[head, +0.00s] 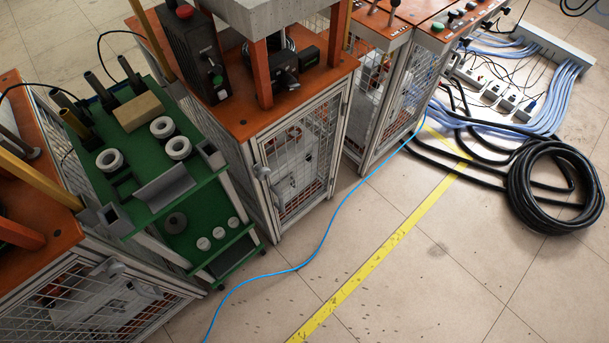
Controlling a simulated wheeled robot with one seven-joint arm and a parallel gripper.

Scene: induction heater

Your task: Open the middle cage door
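The middle cage door (299,158) is a wire-mesh panel in a light metal frame, below an orange tabletop. It looks shut. A small grey handle (262,172) sits on its left upright. White equipment shows dimly behind the mesh. My gripper is not in view, so its opening and its distance from the door cannot be seen.
A green trolley (150,190) with rings and blocks stands left of the door. Another mesh cage (90,300) is at lower left, another (415,95) at right. A blue cable (315,255) crosses the open floor before the door. Black hose (550,190) lies coiled at right.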

